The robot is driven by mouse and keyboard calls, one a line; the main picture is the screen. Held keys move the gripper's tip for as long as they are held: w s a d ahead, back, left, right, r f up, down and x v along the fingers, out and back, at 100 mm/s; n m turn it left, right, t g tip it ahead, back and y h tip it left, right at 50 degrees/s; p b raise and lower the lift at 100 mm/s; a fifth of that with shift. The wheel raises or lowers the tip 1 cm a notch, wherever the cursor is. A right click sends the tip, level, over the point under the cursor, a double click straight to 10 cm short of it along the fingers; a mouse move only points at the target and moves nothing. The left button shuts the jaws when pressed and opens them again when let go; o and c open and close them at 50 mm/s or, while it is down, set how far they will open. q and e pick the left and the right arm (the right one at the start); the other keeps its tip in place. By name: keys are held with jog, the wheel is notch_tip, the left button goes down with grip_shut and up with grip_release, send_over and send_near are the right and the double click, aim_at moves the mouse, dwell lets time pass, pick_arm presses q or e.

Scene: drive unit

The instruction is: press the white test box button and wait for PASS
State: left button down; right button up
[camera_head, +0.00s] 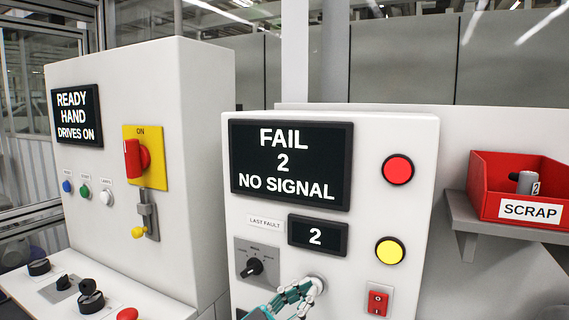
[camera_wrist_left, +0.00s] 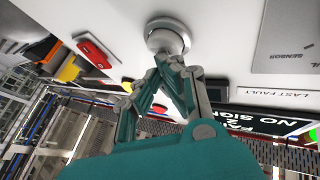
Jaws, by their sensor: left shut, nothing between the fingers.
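The white test box (camera_head: 375,240) stands in the middle of the head view. Its screen (camera_head: 291,165) reads "FAIL 2 NO SIGNAL", and a small display (camera_head: 317,236) under it reads "2". My left gripper (camera_head: 308,289) is shut and empty, with its fingertips at the white button (camera_head: 318,282) low on the box front, partly covering it. In the left wrist view the round pale button (camera_wrist_left: 168,36) sits right at the shut fingertips (camera_wrist_left: 168,62). I cannot tell whether it is pressed in. My right gripper is not in view.
The red lamp (camera_head: 397,169), yellow lamp (camera_head: 390,251) and red rocker switch (camera_head: 377,302) are on the box's right side. A knob (camera_head: 254,266) is left of my gripper. A red SCRAP bin (camera_head: 515,190) holds a grey part. A cabinet (camera_head: 200,130) reads "READY HAND DRIVES ON".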

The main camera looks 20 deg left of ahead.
pick_arm(q)
jog(key=shift+w, duration=0.2)
dwell(0.4)
jog(key=shift+s+a+p, duration=0.1)
jog(key=shift+s+p, duration=0.35)
jog(key=shift+s, duration=0.45)
jog(key=s+a+p, duration=0.1)
jog(key=s+p, duration=0.2)
jog(key=s, duration=0.3)
jog(key=shift+w, duration=0.1)
dwell(0.5)
